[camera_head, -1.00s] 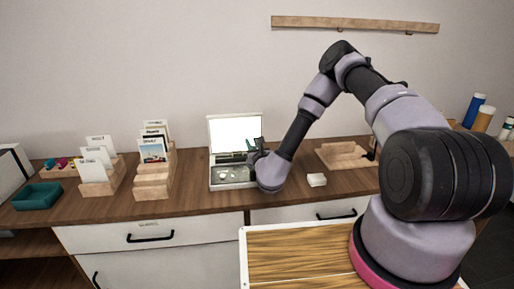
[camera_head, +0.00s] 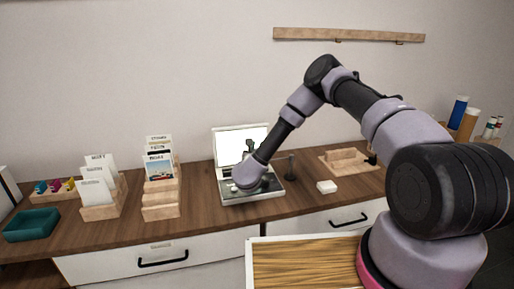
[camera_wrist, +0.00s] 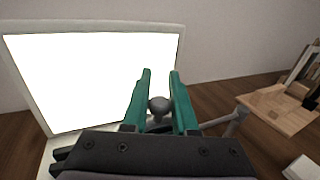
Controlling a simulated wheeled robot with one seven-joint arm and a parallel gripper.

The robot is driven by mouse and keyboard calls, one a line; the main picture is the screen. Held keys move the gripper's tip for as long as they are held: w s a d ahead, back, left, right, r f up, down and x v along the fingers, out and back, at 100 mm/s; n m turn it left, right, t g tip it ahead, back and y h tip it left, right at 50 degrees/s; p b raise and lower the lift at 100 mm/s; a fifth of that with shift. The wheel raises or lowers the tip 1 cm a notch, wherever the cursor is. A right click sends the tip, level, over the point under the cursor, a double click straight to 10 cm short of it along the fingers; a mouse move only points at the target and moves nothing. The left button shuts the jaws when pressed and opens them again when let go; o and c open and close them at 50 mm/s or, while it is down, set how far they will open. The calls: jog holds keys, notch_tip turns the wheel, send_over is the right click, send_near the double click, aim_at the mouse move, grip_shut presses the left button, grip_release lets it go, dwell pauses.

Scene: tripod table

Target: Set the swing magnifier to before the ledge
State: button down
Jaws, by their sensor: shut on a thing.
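My gripper (camera_wrist: 161,74) has two green fingers on either side of a round grey knob of the swing magnifier (camera_wrist: 159,104), shut on it. A thin grey arm runs right from the knob to a post (camera_wrist: 239,118). In the head view the dark post (camera_head: 290,165) stands at the right side of a white case (camera_head: 273,196) with a bright raised panel (camera_head: 236,144). My wrist covers much of the case's flat part and the magnifier's arm. The lens does not show clearly. I cannot tell which surface is the ledge.
A wooden stand (camera_head: 347,160) and a small white box (camera_head: 327,187) lie to the right. Card holders (camera_head: 160,204) and a teal tray (camera_head: 33,226) stand to the left. A wooden rail (camera_head: 350,35) is on the wall. Clear tabletop lies left of the case.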

jog(key=shift+w+r, duration=0.1)
jog(key=shift+w, duration=0.05)
jog(key=c, duration=0.7)
grip_release()
jog(key=v, duration=1)
jog(key=shift+s+a, duration=0.1)
jog(key=shift+s, duration=0.25)
